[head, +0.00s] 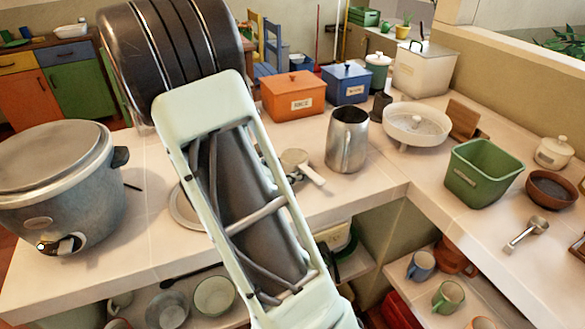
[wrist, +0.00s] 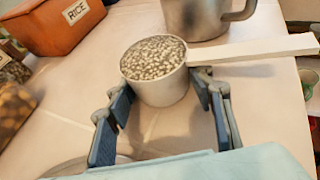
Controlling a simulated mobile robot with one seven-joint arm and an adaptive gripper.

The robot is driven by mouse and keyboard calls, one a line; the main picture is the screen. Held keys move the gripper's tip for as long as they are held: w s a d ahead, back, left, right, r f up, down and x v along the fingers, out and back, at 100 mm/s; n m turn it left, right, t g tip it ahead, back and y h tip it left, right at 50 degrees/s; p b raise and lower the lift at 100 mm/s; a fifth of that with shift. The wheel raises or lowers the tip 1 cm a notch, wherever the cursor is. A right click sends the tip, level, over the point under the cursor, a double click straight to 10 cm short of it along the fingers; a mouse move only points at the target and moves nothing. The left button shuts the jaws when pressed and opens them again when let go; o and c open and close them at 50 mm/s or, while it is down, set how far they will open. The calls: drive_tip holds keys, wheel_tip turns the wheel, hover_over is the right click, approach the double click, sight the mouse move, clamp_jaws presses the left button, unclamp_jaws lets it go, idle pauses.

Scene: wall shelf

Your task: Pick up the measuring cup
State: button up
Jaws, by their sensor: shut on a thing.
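The measuring cup (wrist: 160,92) is small and pale, with a long flat white handle pointing right, and looks full of pale grains or beads. My gripper (wrist: 160,84) has one finger on each side of its bowl and is shut on it. In the head view the cup (head: 296,158) shows just right of my arm, its handle pointing down and right. My arm hides most of the gripper there. I cannot tell whether the cup touches the counter.
A metal pitcher (head: 347,140) stands close behind the cup. An orange RICE box (head: 293,96), a blue box (head: 346,85) and a white scale-like dish (head: 417,124) stand farther back. A large cooker (head: 57,190) is at left.

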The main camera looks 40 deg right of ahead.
drive_tip(key=shift+r, duration=0.7)
drive_tip(key=s+a+r, duration=0.1)
drive_tip(key=r, duration=0.1)
drive_tip(key=a+r+p, duration=0.1)
drive_tip(key=a+r, duration=0.1)
drive_tip(key=r, duration=0.1)
drive_tip(key=s+a+r+p, duration=0.1)
drive_tip(key=r, duration=0.2)
drive_tip(key=shift+s+a+r, duration=0.1)
drive_tip(key=shift+s+a, duration=0.1)
drive_tip(key=shift+s, duration=0.15)
drive_tip(key=s+a+r, duration=0.1)
drive_tip(key=a, duration=0.1)
drive_tip(key=s+a+r, duration=0.1)
drive_tip(key=s+a, duration=0.1)
drive_tip(key=a, duration=0.1)
drive_tip(key=s+a+r, duration=0.1)
drive_tip(key=s+a, duration=0.1)
drive_tip(key=shift+a+r+p, duration=0.15)
drive_tip(key=shift+r+p, duration=0.05)
drive_tip(key=shift+p, duration=0.2)
